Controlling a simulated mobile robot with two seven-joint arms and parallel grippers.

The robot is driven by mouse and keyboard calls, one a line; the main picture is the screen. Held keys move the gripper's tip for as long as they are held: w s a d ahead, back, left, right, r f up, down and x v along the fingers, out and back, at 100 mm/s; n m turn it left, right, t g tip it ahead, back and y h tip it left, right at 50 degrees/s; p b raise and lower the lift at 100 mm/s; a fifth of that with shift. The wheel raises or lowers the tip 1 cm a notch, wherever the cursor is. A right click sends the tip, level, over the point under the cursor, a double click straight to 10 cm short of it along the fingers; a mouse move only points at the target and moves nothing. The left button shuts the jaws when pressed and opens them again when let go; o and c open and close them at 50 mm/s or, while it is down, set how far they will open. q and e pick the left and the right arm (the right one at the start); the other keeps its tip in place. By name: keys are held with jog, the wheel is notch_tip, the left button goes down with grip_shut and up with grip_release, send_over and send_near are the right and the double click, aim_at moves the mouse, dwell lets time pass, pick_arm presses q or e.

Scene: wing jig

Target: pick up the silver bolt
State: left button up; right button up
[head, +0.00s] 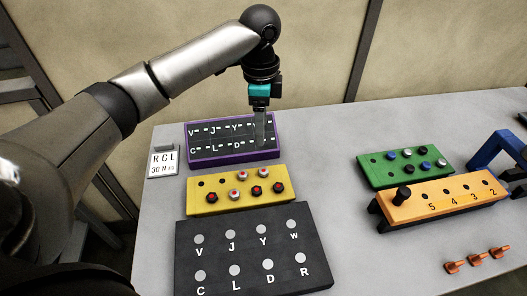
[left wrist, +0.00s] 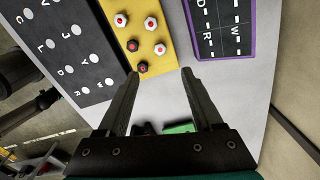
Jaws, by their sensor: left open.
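Several silver bolts with red tops (head: 234,194) stand in the yellow block (head: 200,208), among black bolts with red tops (head: 257,190). In the left wrist view, a silver bolt (left wrist: 159,49) stands in the yellow block (left wrist: 167,78), just beyond the fingertips. More silver bolts (head: 441,162) stand with blue ones in the green block (head: 376,174). My left gripper (head: 260,141) is open and empty, in front of the purple-edged board (head: 205,157) in the head view. Its two fingers are apart in the left wrist view (left wrist: 160,76). My right gripper is not in view.
A black lettered board (head: 250,249) lies in front of the yellow block. The table's middle is clear.

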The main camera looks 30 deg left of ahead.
pick_arm(q)
jog(key=b, duration=0.2)
send_over(263, 171)
jog(key=f, duration=0.9)
jog(key=shift+a, duration=0.25)
jog(key=shift+d+f+b, duration=0.2)
jog(key=shift+f+b, duration=0.1)
jog(key=shift+f, duration=2.7)
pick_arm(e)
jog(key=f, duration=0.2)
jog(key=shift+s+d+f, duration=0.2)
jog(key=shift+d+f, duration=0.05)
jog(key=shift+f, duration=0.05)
pick_arm(q)
grip_shut()
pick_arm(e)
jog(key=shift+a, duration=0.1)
